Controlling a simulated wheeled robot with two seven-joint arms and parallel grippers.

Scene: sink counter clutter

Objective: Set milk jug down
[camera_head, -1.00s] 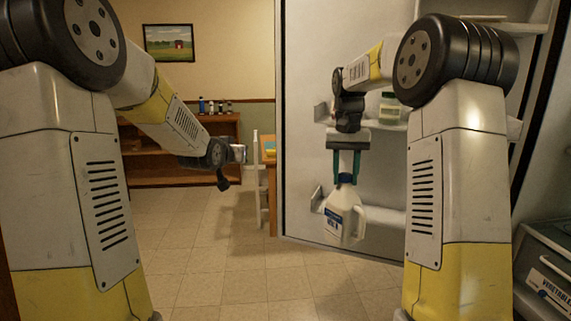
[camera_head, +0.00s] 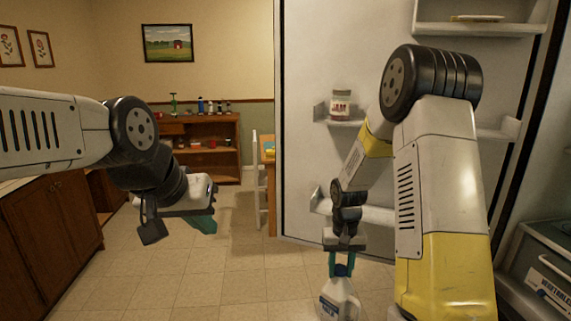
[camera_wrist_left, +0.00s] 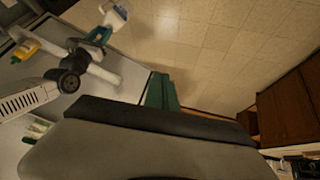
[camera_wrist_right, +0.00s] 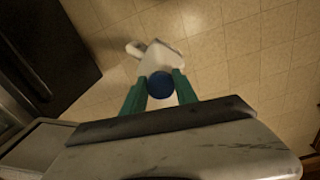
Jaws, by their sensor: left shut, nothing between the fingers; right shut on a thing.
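The milk jug (camera_head: 339,300) is white with a blue cap and a label, low in the head view and cut by its bottom edge. My right gripper (camera_head: 341,268) is shut on its top and holds it upright. In the right wrist view the green fingers (camera_wrist_right: 160,90) sit either side of the blue cap, with the jug's white body (camera_wrist_right: 158,58) and handle beyond over floor tiles. Whether the jug's base touches anything is hidden. My left gripper (camera_head: 203,222) is shut and empty at the left. The jug also shows in the left wrist view (camera_wrist_left: 115,17).
The open fridge door (camera_head: 300,150) stands behind my right arm, with a jam jar (camera_head: 341,104) on a door shelf. A drawer (camera_head: 548,275) is at right. Wooden cabinets (camera_head: 50,235) stand at left. Tiled floor (camera_head: 240,285) lies clear between.

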